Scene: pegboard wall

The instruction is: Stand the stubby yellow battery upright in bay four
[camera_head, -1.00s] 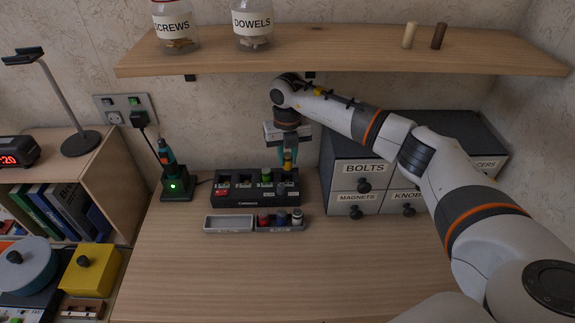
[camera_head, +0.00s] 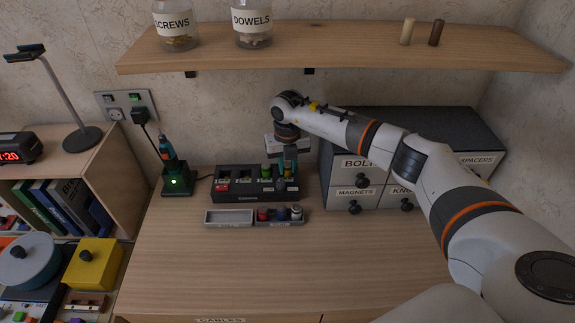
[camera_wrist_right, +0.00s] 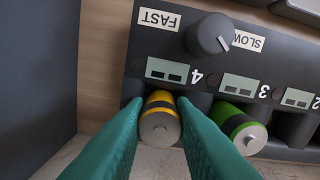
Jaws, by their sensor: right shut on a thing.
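The stubby yellow battery (camera_wrist_right: 160,120) is between the teal fingers of my right gripper (camera_wrist_right: 163,140) in the right wrist view, silver end toward the camera. It is lined up with bay four of the dark charger (camera_wrist_right: 275,62), at the printed 4. How deep it sits in the bay I cannot tell. In the head view my right gripper (camera_head: 288,172) is low over the right end of the charger (camera_head: 248,197), and the fingers largely hide the battery. A green battery (camera_wrist_right: 240,125) stands in bay three beside it. My left gripper is out of view.
A grey tray (camera_head: 229,217) lies in front of the charger, with red, blue and pale batteries in its right part. The drawer cabinet (camera_head: 352,177) stands close right of the gripper. A shelf (camera_head: 330,48) hangs above. The front of the desk is clear.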

